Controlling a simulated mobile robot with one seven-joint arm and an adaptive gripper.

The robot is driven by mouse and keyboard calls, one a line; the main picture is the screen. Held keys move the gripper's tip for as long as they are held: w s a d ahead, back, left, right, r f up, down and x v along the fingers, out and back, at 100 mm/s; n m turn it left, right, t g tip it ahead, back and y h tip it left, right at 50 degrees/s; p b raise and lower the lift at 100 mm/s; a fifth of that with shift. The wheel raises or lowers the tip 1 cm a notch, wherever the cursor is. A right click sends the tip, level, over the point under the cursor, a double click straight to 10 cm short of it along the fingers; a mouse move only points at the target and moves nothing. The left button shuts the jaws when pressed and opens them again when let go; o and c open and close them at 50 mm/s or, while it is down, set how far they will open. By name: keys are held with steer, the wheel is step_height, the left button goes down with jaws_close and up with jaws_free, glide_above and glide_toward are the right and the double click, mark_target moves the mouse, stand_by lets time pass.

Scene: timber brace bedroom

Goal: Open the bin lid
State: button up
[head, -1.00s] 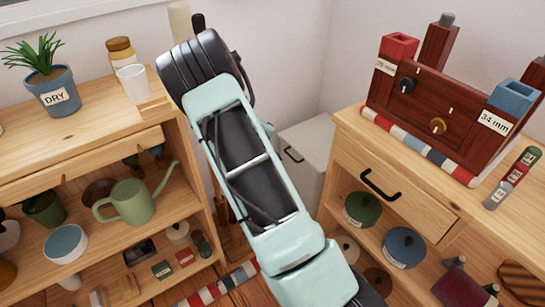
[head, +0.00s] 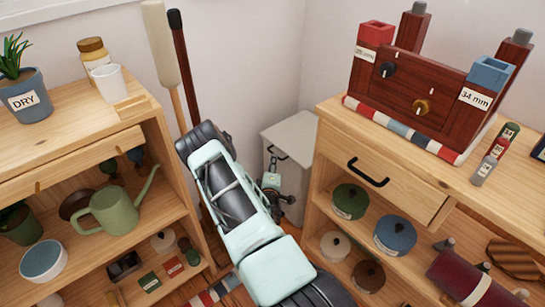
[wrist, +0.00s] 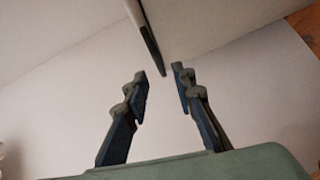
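The bin (head: 297,137) is a pale grey box with a flat lid, standing in the corner between two wooden shelf units. Its lid looks shut. A dark handle (head: 277,152) is on its front near the top. My gripper (head: 274,164) is in front of the bin, close to the handle, and my arm hides part of the bin's front. In the wrist view my gripper (wrist: 161,72) is open, with two dark fingers apart. A dark bar (wrist: 150,38), seemingly the handle, reaches down to the gap between the fingertips. I cannot tell whether they touch.
The left shelf unit (head: 165,150) holds a watering can (head: 116,208) and pots. The right cabinet (head: 330,135) has a drawer with a black handle (head: 368,173). Two long-handled tools (head: 161,45) lean at the wall behind my arm.

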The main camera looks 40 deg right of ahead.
steer(key=b+x, duration=0.1)
steer(key=x, duration=0.5)
steer(key=shift+w+d+b, duration=0.2)
steer(key=shift+w+b, duration=0.1)
steer(key=shift+b, duration=0.05)
jaws_close()
